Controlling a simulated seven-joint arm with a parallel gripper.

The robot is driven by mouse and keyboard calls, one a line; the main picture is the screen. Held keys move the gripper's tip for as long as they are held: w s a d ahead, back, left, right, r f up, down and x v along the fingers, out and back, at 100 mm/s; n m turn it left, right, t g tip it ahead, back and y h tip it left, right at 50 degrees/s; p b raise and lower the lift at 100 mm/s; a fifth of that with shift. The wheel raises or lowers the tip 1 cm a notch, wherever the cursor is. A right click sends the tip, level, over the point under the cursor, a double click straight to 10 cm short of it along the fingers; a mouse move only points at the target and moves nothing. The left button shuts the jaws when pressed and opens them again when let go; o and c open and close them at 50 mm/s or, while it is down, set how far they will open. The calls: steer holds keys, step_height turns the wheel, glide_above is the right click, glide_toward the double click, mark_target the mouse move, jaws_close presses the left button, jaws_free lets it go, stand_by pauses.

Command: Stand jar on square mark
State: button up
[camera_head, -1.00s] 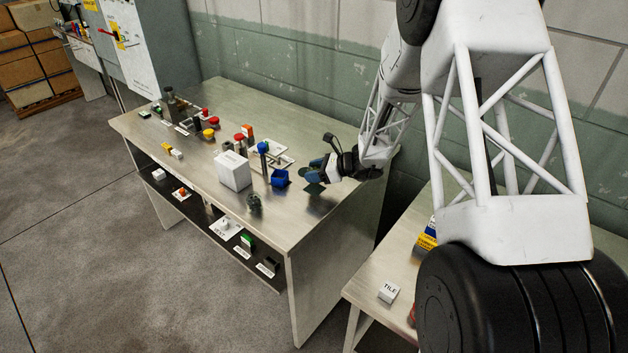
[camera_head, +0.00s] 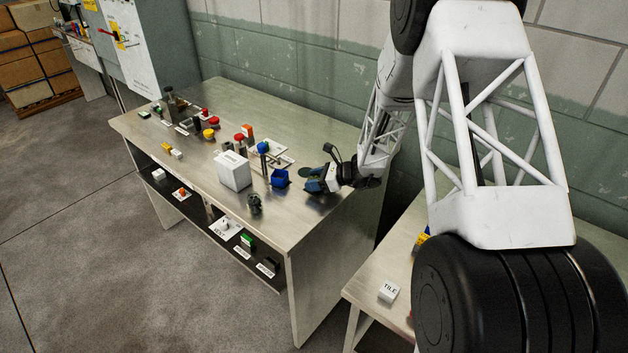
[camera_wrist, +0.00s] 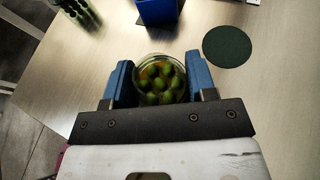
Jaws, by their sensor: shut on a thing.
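A clear glass jar (camera_wrist: 160,80) of green, olive-like pieces, one orange-brown, sits between the blue fingers of my gripper (camera_wrist: 161,88) in the wrist view. The fingers are shut on its sides. In the head view my gripper (camera_head: 319,182) is low over the right end of the metal table, and the jar cannot be made out there. A dark green round mark (camera_wrist: 228,46) lies apart from the jar, to its upper right in the wrist view. No square mark can be made out near the jar now; my gripper hides the tabletop there.
A blue open box (camera_head: 280,178) stands left of my gripper, with a white block (camera_head: 234,171) beyond it. A dark object (camera_head: 254,204) stands near the table's (camera_head: 300,222) front edge. Several coloured knobs and buttons fill the left part. The table's right front is bare.

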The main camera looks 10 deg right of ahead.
steer(key=o, duration=1)
steer(key=shift+c, duration=0.2)
steer(key=shift+r, duration=0.1)
steer(key=shift+v, duration=5.95)
